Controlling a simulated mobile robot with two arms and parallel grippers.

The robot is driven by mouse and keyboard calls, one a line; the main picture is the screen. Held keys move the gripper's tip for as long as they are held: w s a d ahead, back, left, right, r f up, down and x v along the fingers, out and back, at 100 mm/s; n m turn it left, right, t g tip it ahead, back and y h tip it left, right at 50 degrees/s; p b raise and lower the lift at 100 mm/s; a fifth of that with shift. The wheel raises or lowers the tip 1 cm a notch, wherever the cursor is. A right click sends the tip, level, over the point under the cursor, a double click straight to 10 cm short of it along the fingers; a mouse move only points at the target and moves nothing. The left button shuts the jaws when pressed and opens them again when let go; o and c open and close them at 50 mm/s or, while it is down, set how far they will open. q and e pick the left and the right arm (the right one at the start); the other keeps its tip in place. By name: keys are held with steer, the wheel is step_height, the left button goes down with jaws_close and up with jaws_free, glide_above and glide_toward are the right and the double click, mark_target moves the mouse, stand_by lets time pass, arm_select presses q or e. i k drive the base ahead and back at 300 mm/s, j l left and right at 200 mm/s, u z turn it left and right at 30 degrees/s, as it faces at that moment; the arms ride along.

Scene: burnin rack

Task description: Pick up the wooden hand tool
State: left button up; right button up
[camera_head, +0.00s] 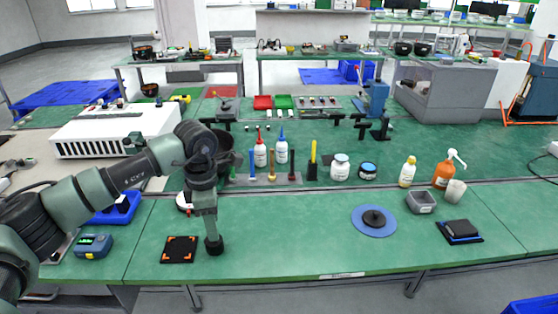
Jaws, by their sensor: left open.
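A slim brown, wood-coloured hand tool (271,166) stands upright in a row of tools on the green bench, between a blue-handled tool (252,165) and a dark-handled one (292,164). It is small in the view, so its exact shape is hard to tell. My left gripper (214,246) points down over the front of the bench, in front of and to the left of the row. It is open, with nothing seen in it, and apart from the tool. My right gripper is not in view.
White bottles (260,153) stand behind the row, and a yellow-black tool (312,160) stands to its right. A black orange-marked pad (179,249) lies left of my gripper. A blue disc (374,221) lies to the right. The bench front between gripper and disc is clear.

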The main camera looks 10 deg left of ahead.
mark_target(272, 176)
steer(key=i+l, duration=0.15)
steer(key=i, duration=0.55)
steer(key=i+l, duration=0.15)
steer(key=i, duration=0.5)
